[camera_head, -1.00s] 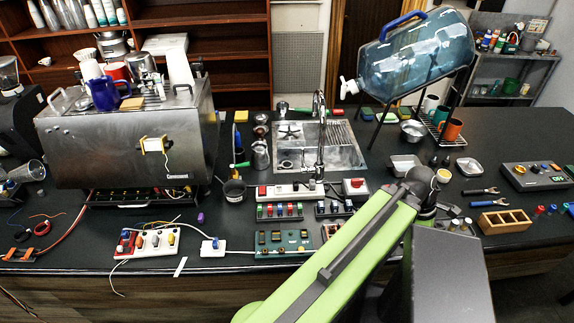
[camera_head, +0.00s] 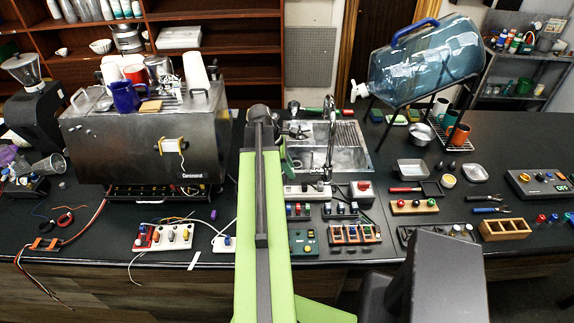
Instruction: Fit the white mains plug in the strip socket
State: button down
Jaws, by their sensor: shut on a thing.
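No white mains plug can be made out.
The steel coffee machine (camera_head: 145,140) stands left of my arm. The sink (camera_head: 338,150) and tap are behind the strip. A grey box with a red switch (camera_head: 363,187) stands at the strip's right. Terminal blocks (camera_head: 355,234) crowd the counter in front.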

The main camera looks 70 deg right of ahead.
jog(key=f+b, duration=0.6)
jog(key=shift+w+a, duration=0.1)
jog(key=shift+w, duration=0.3)
jog(key=shift+r, duration=0.15)
jog(key=shift+f+b, duration=0.7)
jog(key=shift+f, duration=0.1)
dwell(1.7)
jog(key=c, duration=1)
grip_release()
